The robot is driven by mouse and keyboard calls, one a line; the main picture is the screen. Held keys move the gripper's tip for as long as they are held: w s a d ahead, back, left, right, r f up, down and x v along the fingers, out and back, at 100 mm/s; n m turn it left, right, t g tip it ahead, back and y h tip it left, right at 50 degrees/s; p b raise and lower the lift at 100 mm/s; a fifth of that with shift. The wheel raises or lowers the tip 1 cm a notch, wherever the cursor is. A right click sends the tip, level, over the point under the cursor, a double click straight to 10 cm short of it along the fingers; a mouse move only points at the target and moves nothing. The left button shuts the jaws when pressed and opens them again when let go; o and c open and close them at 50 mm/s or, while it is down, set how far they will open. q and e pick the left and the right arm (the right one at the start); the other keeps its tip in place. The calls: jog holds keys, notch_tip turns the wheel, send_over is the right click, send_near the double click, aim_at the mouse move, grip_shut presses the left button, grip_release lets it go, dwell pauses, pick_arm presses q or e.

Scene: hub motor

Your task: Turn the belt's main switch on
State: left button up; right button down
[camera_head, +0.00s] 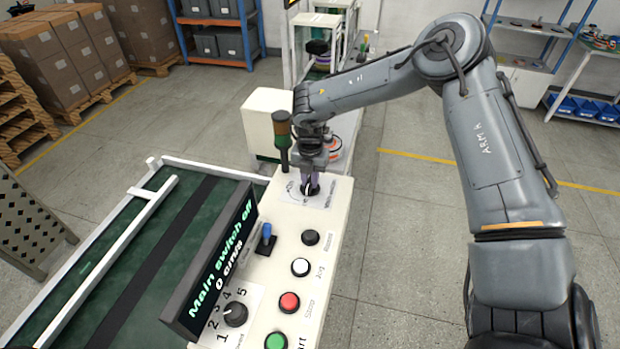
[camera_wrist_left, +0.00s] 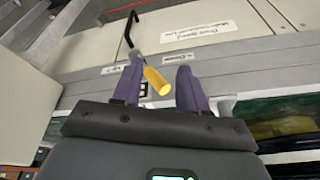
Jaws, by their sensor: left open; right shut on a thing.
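The belt's control panel (camera_head: 262,285) is a white box beside the belt in the head view. Its display (camera_head: 212,268) reads "Main switch off". The main switch (camera_head: 307,192) is at the panel's far end, mostly hidden under my right gripper. My right gripper (camera_head: 311,185) points down there and is shut on the switch's knob. My left gripper does not show in the head view. In the left wrist view my left gripper (camera_wrist_left: 158,85) is open, with a yellow cylindrical piece (camera_wrist_left: 157,80) showing between its purple fingers; I cannot tell whether they touch.
The panel also has a blue lever (camera_head: 266,236), a numbered dial (camera_head: 235,314), and black, white, red (camera_head: 289,302) and green buttons. A signal light (camera_head: 282,130) stands just left of my right gripper. The green belt (camera_head: 120,235) is on the left.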

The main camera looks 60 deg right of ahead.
dwell(0.3)
jog(key=m+b, duration=0.2)
jog(key=shift+f+m, duration=0.2)
jog(key=shift+m, duration=0.2)
jog(key=m+b, duration=0.2)
jog(key=shift+m, duration=0.3)
jog(key=m+b, duration=0.1)
jog(key=m, duration=0.1)
jog(key=shift+m, duration=0.4)
jog(key=m+b, duration=0.2)
jog(key=m, duration=0.3)
jog(key=shift+r+b, duration=0.1)
jog(key=shift+b, duration=0.3)
jog(key=m+b, duration=0.1)
jog(key=m, duration=0.2)
jog(key=shift+m, duration=0.8)
jog(key=shift+r, duration=0.1)
